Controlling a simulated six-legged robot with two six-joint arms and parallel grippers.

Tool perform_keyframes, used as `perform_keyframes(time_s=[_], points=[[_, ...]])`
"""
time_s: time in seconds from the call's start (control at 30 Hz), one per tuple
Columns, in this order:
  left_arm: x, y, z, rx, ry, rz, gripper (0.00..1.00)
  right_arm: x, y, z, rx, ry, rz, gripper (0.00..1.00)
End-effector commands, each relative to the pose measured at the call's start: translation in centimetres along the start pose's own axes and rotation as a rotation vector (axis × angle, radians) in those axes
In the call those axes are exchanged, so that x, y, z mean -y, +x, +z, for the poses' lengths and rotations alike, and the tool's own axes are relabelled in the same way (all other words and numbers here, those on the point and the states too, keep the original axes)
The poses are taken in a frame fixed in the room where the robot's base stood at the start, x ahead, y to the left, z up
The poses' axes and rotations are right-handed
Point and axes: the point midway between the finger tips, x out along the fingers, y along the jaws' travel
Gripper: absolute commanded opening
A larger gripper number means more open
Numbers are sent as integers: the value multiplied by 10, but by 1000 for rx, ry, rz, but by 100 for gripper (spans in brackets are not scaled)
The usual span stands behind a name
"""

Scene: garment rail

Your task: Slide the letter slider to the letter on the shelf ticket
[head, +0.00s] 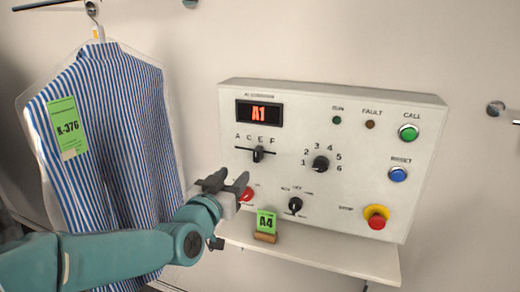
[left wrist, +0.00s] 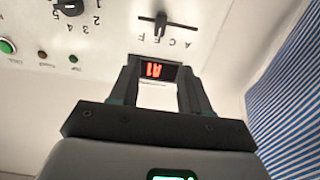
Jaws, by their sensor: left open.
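The letter slider (head: 258,154) is a black handle on a horizontal slot in the white control panel. Its handle stands about under the E of the row A, C, E, F. The slider also shows upside down in the left wrist view (left wrist: 160,24). The shelf ticket (head: 265,222) is green, reads A4 and stands in a wooden holder on the shelf. My left gripper (head: 226,184) is open and empty in front of the panel, below and left of the slider. In the left wrist view its fingers (left wrist: 158,66) frame the red display, apart from the slider. My right gripper is not in view.
The display (head: 260,113) reads A1. A numbered knob (head: 320,164), another rotary switch (head: 295,205), a red button (head: 246,194) and a red stop button (head: 377,217) are nearby. The shelf (head: 330,258) juts out below. A striped shirt (head: 115,130) hangs at left.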

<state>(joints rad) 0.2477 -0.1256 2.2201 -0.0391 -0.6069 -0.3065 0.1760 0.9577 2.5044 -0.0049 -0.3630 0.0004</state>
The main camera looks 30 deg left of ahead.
Motion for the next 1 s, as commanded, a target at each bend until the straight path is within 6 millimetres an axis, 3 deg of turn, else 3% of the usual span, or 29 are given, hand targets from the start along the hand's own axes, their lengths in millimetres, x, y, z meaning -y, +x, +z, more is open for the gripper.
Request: perform_keyframes(time_s=[0.4, 0.6, 0.8, 1.0], points=[[-4, 98, -2, 4, 0, 4, 47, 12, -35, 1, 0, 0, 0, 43], [-6, 137, -2, 2, -1, 5, 47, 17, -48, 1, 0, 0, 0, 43], [-7, 155, 0, 2, 0, 5, 47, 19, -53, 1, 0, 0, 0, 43], [-7, 158, 1, 2, 0, 5, 47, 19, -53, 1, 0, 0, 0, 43]])
